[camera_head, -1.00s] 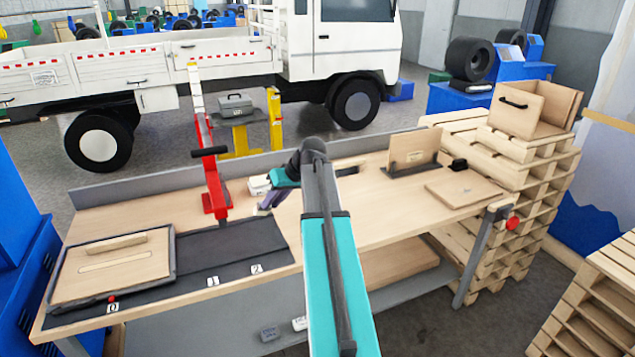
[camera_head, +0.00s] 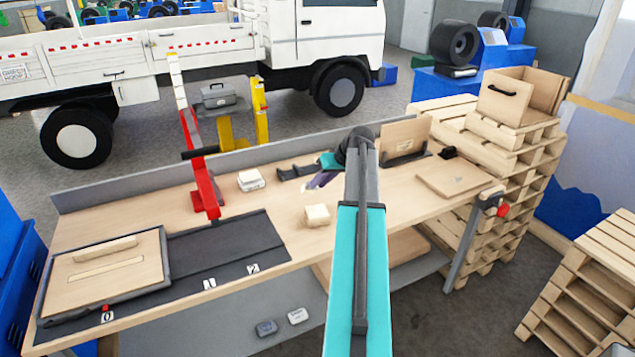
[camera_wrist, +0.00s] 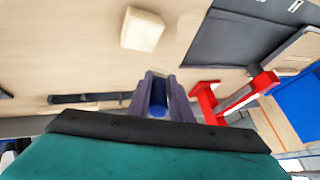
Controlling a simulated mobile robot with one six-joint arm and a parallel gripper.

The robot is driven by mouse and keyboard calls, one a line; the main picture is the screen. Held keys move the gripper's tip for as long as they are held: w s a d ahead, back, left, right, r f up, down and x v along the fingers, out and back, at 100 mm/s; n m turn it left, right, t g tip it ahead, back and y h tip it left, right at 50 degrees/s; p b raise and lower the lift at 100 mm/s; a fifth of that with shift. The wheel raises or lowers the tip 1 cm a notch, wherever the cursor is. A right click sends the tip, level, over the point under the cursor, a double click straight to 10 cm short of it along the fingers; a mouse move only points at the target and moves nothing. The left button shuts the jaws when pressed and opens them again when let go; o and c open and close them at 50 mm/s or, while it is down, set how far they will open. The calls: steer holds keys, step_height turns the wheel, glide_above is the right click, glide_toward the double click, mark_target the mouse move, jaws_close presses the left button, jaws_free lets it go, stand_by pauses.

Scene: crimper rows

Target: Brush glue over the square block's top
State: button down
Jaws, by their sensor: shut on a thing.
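The square block (camera_head: 317,215) is pale wood and sits on the bench right of the dark mat. It also shows in the wrist view (camera_wrist: 143,30), ahead of the fingertips. My gripper (camera_head: 312,187) is above the bench, just behind the block and apart from it. In the wrist view my gripper's purple fingers (camera_wrist: 155,88) are shut on a slim thing with a blue end (camera_wrist: 158,108), which I take to be the brush. Its bristles are not clear. Whether the block's top carries glue cannot be told.
A white box (camera_head: 251,181) and a dark rack (camera_head: 297,172) lie at the bench's back. A red upright clamp (camera_head: 205,190) stands left of them. A framed board (camera_head: 105,272) lies at left, a flat board (camera_head: 454,178) at right. Bench around the block is clear.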

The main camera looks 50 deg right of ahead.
steer(key=shift+w+a+f, duration=0.1)
steer(key=shift+w, duration=0.05)
steer(key=shift+f+b, duration=1.2)
steer(key=shift+f, duration=1.7)
steer(key=shift+f, duration=0.4)
steer(key=shift+s+d+r+b, duration=0.1)
steer(key=shift+s+d+b, duration=0.15)
steer(key=shift+s+d, duration=0.5)
steer(key=shift+s+d+b, duration=0.2)
steer(key=shift+s+d, duration=0.25)
steer(key=shift+d, duration=0.45)
